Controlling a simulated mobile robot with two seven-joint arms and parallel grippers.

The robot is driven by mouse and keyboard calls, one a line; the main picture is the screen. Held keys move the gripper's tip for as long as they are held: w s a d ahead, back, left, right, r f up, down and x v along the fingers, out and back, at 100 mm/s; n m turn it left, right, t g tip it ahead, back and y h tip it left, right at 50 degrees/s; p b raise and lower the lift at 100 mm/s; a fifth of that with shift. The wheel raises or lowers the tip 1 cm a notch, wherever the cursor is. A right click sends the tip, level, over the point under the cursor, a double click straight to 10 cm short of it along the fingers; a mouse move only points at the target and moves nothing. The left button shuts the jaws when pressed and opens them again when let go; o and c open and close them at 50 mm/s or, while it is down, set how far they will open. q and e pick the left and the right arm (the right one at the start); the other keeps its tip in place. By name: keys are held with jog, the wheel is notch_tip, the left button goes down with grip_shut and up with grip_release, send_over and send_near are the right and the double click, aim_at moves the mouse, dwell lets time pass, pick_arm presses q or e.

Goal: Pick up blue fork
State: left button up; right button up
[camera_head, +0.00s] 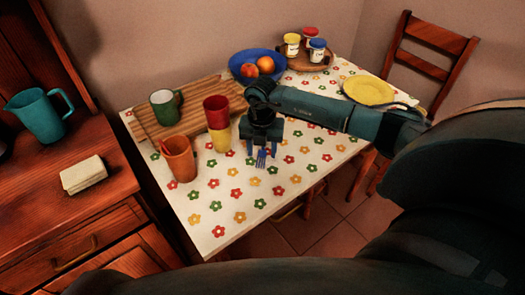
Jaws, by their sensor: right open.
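The blue fork (262,160) lies on the flowered table, its tines showing just below my right gripper. The rest of the fork is hidden under the gripper. My right gripper (262,153) points down over the fork with its two fingers apart, one on each side of it. I cannot tell how far above the table the fingertips are. My left gripper is not in view.
Close left of my right gripper are a red cup (215,106) over a yellow cup (220,139), and an orange cup (180,160). A green mug (165,107) stands on a wooden board (196,96). Behind is a blue fruit bowl (240,62). The front table (215,230) is clear.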

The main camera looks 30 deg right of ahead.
jog(key=shift+f, duration=0.3)
jog(key=shift+f, duration=0.15)
grip_shut()
dwell(0.6)
